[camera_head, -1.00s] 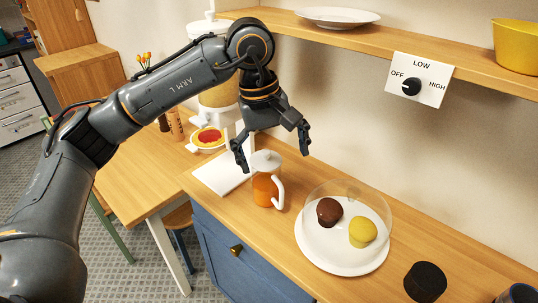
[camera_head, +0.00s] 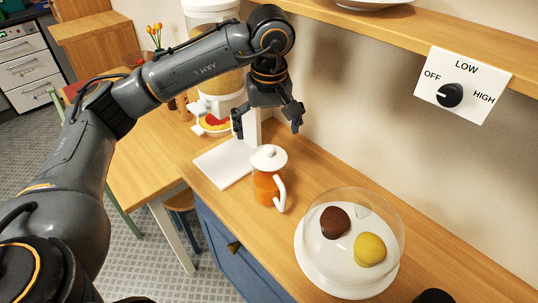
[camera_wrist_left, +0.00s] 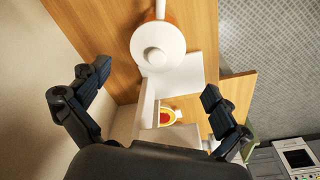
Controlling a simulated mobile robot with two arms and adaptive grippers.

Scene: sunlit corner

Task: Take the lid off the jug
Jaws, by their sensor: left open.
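The jug (camera_head: 266,188) stands upright on the wooden counter, with orange contents and a white handle toward the lower right. Its white lid (camera_head: 269,157) with a round knob sits on top. The left wrist view shows the lid (camera_wrist_left: 158,47) from above, with the jug's orange side (camera_wrist_left: 150,16) just showing beside it. My left gripper (camera_head: 267,128) is open and empty, above the jug and apart from the lid. In the left wrist view its fingers (camera_wrist_left: 155,98) are spread wide, with the lid beyond them. My right gripper is not in view.
A white plate with a clear dome (camera_head: 355,205) over two muffins stands right of the jug. A white stand (camera_head: 222,166) is close behind the jug on the left. A shelf (camera_head: 420,38) with a dial panel (camera_head: 461,87) overhangs the back.

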